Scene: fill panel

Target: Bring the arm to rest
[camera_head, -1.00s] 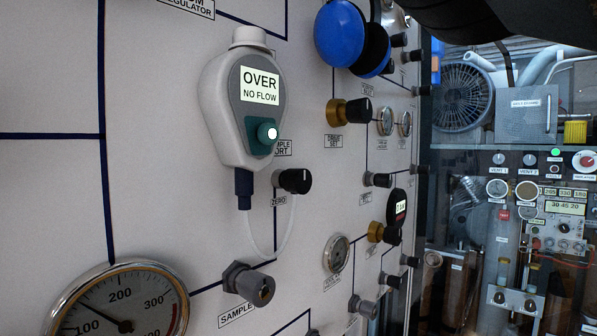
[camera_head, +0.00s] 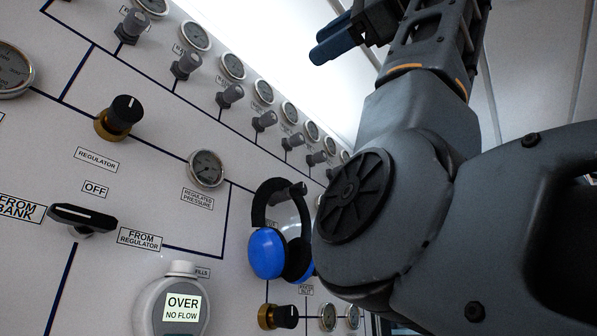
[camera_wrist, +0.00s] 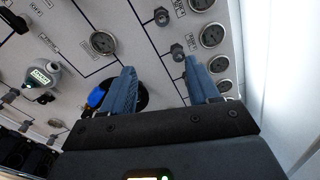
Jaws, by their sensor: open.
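My arm fills the right half of the head view, raised in front of the panel. My gripper (camera_head: 338,38) shows partly at the top of the head view, beside the panel's upper edge. In the wrist view its two blue fingers (camera_wrist: 162,88) stand apart with nothing between them. Behind the fingers in that view are the panel's gauges and knobs. I cannot tell how far the fingertips are from the panel.
Blue ear defenders (camera_head: 267,252) hang on the panel left of my arm. A white meter reading OVER, NO FLOW (camera_head: 182,308) is at the bottom. A black and gold regulator knob (camera_head: 119,117) and several gauges (camera_head: 206,168) stick out. Bright open space lies beyond the panel's top edge.

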